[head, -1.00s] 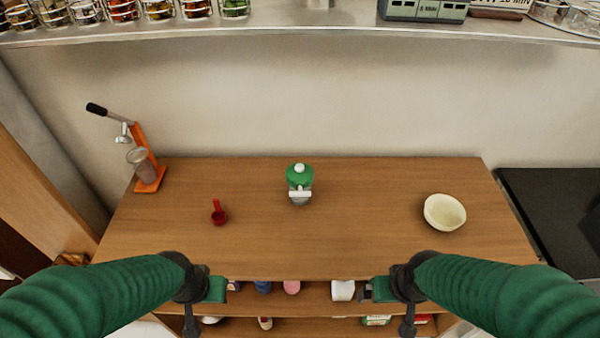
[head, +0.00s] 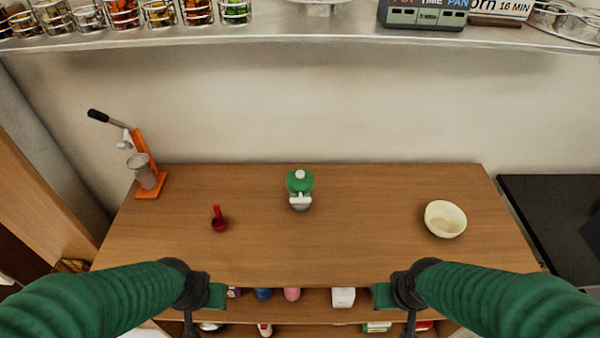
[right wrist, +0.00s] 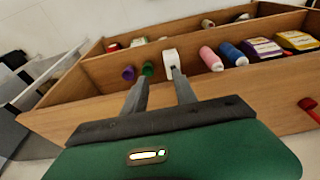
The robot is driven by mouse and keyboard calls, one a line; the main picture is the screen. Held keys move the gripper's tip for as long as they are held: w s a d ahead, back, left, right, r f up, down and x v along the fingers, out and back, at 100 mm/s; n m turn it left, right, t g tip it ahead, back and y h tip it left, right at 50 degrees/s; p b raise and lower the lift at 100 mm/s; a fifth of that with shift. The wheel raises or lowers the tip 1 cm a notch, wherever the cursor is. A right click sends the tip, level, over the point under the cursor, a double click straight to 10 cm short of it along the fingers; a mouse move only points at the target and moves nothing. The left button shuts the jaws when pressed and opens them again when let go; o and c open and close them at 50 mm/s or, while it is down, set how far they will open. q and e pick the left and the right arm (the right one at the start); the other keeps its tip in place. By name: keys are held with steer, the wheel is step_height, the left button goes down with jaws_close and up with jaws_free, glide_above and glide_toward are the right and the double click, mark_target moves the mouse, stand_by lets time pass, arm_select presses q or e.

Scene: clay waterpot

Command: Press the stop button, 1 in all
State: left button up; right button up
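A small green device (head: 299,182) with a white round knob on top and a white and silver front stands at the middle of the wooden table (head: 350,240). I cannot make out a marked stop button on it. My left gripper (head: 217,296) is at the table's front edge, left of centre, well apart from the device; its fingers cannot be made out. My right gripper (head: 383,296) is at the front edge, right of centre. In the right wrist view the two fingers of my right gripper (right wrist: 160,78) are spread, with nothing held between them.
A red scoop (head: 219,220) lies left of the device, and a cream bowl (head: 445,219) sits at the right. An orange lever press (head: 147,168) stands at the back left. A metal shelf (head: 290,38) with jars runs above. Bottles and boxes fill the shelves below the tabletop.

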jaws_close()
stand_by(1.0)
